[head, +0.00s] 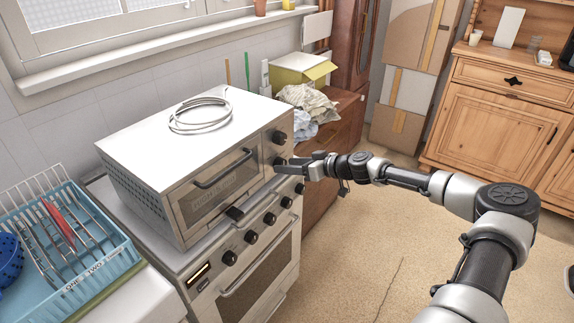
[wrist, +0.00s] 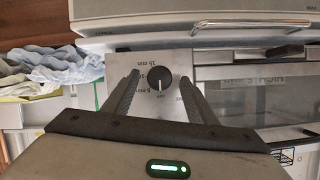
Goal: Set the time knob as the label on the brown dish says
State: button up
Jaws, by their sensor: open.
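The time knob (wrist: 160,78) is a round black knob with a pale mark, on the toaster oven's grey front panel. Small "min" markings surround it. In the wrist view its pale mark points down, towards small print that may read OFF. My gripper (wrist: 160,84) is open, with one finger on each side of the knob in the picture; I cannot tell whether they touch it. In the head view my gripper (head: 291,163) is at the right end of the toaster oven (head: 150,150), at its lower knobs. I do not make out a brown dish or its label.
The toaster oven stands on a stove (head: 245,262) with several black knobs. A coiled white cable (head: 200,116) lies on top. A blue dish rack (head: 100,275) is at left. Crumpled cloths (head: 308,102) lie behind. A wooden cabinet (head: 495,120) stands at right, with open floor before it.

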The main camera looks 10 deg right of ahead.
jog(key=shift+w+a+f, duration=0.25)
jog(key=shift+w+a, duration=0.15)
jog(key=shift+a, duration=0.05)
jog(key=c, duration=1.1)
jog(key=shift+o, duration=0.2)
